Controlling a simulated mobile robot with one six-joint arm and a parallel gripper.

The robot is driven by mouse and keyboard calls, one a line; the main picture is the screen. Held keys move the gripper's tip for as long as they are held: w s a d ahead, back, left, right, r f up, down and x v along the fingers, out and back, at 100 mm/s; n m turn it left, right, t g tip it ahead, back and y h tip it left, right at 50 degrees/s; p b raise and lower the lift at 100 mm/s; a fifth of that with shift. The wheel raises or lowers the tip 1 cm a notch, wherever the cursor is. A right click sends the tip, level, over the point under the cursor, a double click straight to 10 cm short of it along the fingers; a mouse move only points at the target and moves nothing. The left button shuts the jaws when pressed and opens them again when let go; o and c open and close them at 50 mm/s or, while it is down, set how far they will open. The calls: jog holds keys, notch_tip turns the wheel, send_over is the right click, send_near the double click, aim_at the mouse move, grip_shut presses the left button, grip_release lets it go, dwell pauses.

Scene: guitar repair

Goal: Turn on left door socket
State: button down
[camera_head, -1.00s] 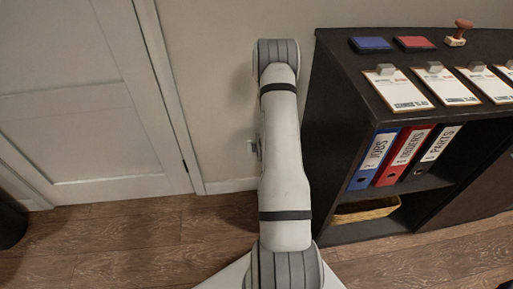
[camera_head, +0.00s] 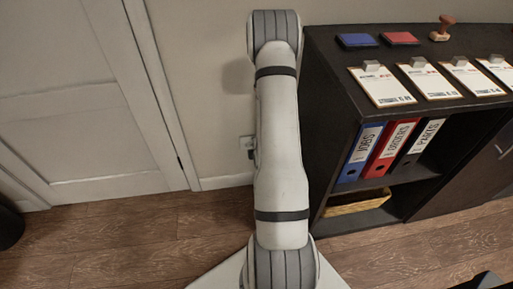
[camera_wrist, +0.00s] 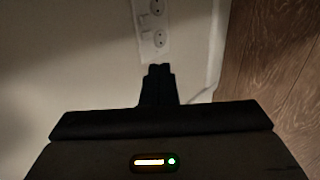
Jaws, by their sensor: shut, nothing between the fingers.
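The wall socket (camera_head: 246,143) is a small pale plate low on the wall, between the white door and the dark cabinet. In the head view my arm covers part of it. In the wrist view the socket (camera_wrist: 155,25) is a white plate with two round outlets, cut off by the top edge. My gripper (camera_wrist: 159,70) is shut and empty, its fingertips just below the plate in the picture. I cannot tell whether they touch it. No switch state can be made out. In the head view the gripper is hidden behind my arm.
The white door (camera_head: 85,110) is shut at the left. The dark cabinet (camera_head: 330,95) stands close to the right of my arm, with binders, clipboards and ink pads. A dark round object (camera_head: 8,222) stands at the far left. The wooden floor (camera_head: 130,240) before the door is clear.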

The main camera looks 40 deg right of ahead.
jog(key=shift+r, duration=0.1)
jog(key=a+r+m+g+y, duration=0.3)
jog(key=a+r+m, duration=0.3)
jog(key=a+r, duration=0.9)
jog(key=s+a+r+m+g, duration=0.2)
jog(key=s+a+r+m, duration=0.1)
jog(key=s+r, duration=0.4)
jog(key=s+a+r+m+g+y, duration=0.1)
jog(key=s+a+r+m+g, duration=0.1)
jog(key=s+a+r, duration=0.4)
jog(key=s+r+m, duration=0.1)
jog(key=s, duration=0.2)
jog(key=shift+s+a+r+m, duration=0.15)
jog(key=shift+s+a+m, duration=0.05)
jog(key=shift+m, duration=0.2)
